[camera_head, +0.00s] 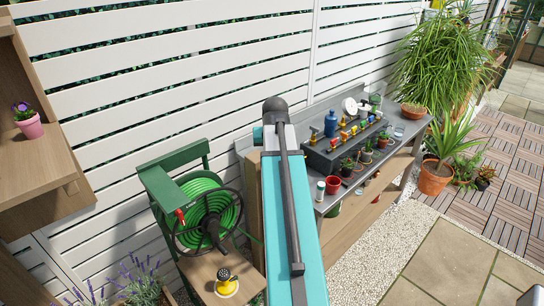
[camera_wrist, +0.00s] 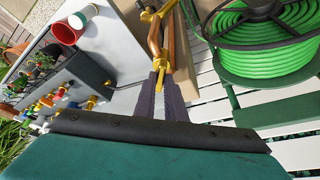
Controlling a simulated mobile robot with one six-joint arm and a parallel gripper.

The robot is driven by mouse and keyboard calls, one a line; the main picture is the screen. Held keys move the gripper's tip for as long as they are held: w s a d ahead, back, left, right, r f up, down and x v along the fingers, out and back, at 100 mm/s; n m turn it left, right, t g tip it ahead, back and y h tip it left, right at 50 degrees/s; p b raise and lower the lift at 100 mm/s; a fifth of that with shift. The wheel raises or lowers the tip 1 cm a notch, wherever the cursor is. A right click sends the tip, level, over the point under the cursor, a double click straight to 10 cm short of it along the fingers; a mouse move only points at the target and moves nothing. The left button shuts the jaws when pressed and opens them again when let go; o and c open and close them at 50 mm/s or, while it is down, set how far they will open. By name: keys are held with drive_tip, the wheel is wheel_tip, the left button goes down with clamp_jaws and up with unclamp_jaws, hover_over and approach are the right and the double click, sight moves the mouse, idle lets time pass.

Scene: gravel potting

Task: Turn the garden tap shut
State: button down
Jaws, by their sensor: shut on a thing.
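The garden tap (camera_wrist: 154,38) shows in the wrist view as a copper-coloured pipe with brass-yellow parts, at the top middle. My gripper (camera_wrist: 161,72) is shut on a yellow part of it, which looks like the tap's handle. The dark fingers hide much of that part, so I cannot tell which way the handle is turned. In the head view my arm covers the tap and the gripper.
A green hose reel (camera_head: 205,212) stands just left of my arm, close to the gripper in the wrist view (camera_wrist: 262,48). A grey-topped bench (camera_head: 345,182) on the right carries pots, bottles and a dark block with coloured fittings. White slatted fencing (camera_head: 190,70) stands behind.

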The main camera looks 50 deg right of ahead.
drive_tip(key=m, duration=0.1)
drive_tip(key=m+g, duration=0.1)
drive_tip(key=m, duration=0.1)
drive_tip(key=m+h, duration=0.1)
drive_tip(key=m, duration=0.1)
drive_tip(key=shift+w+a+g, duration=0.1)
drive_tip(key=shift+w+g, duration=0.15)
drive_tip(key=shift+g, duration=0.15)
drive_tip(key=shift+w+m+g+b, duration=0.1)
drive_tip(key=shift+m+g+b, duration=0.7)
drive_tip(key=shift+m, duration=1.9)
drive_tip(key=shift+h, duration=0.3)
drive_tip(key=c, duration=1.8)
unclamp_jaws()
drive_tip(key=shift+a+r, duration=0.1)
drive_tip(key=shift+r, duration=0.05)
drive_tip(key=shift+w+b+v, duration=0.2)
drive_tip(key=shift+b+v, duration=1.2)
drive_tip(key=shift+v, duration=5.35)
